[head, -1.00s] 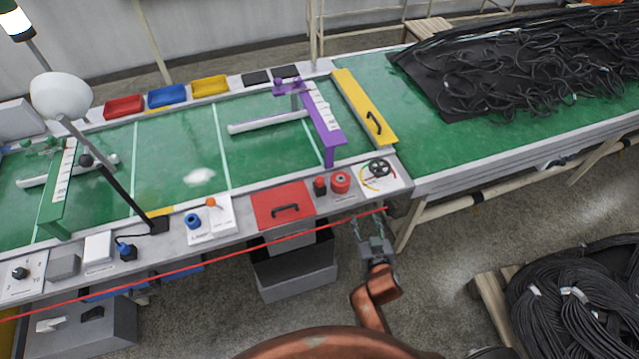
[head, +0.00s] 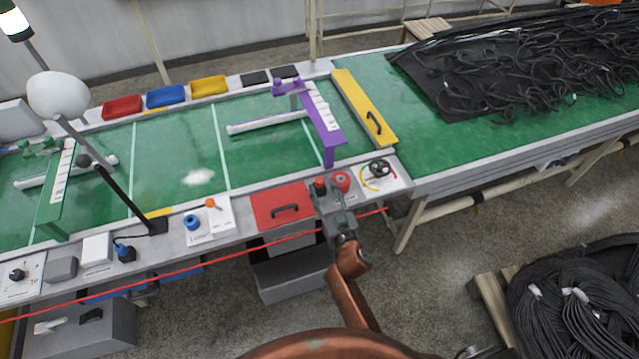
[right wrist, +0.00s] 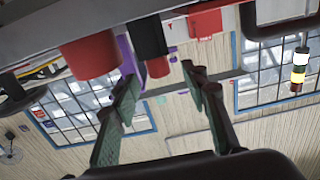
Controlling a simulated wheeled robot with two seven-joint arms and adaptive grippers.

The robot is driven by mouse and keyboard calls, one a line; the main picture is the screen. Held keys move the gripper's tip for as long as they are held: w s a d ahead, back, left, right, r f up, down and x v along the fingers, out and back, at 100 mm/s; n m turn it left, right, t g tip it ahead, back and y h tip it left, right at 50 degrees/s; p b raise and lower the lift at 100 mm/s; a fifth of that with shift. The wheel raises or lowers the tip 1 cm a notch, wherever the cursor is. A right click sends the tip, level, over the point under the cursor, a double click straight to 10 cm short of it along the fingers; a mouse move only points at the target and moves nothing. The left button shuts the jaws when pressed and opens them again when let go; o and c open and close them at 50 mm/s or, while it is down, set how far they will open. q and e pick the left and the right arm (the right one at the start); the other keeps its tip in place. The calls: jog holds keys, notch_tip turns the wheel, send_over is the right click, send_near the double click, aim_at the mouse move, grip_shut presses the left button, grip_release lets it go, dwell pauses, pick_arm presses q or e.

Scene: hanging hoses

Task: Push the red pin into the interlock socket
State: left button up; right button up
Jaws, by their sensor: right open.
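A short red pin (right wrist: 158,67) shows at the end of a black cylinder (right wrist: 150,38) in the right wrist view, which seems to be the interlock socket. In the head view this red-topped black piece (head: 320,186) stands on the bench's front ledge, right of the red panel. My right gripper (head: 333,194) is open and empty, right at the ledge in front of it. In the wrist view its fingers (right wrist: 163,98) are spread, with the pin beyond the gap between them, apart from both. How deep the pin sits is unclear. My left gripper is out of view.
A wider red drum (head: 341,180) stands close beside the pin and also shows in the wrist view (right wrist: 91,54). A red panel with a handle (head: 282,203) lies left, a black handwheel (head: 379,168) right. A red cord (head: 180,270) runs along the bench front.

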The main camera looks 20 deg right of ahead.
aim_at(321, 184)
jog(key=shift+w+r+b, duration=0.1)
jog(key=shift+w+b, duration=0.2)
jog(key=shift+w, duration=1.7)
jog(key=shift+c, duration=0.5)
grip_shut()
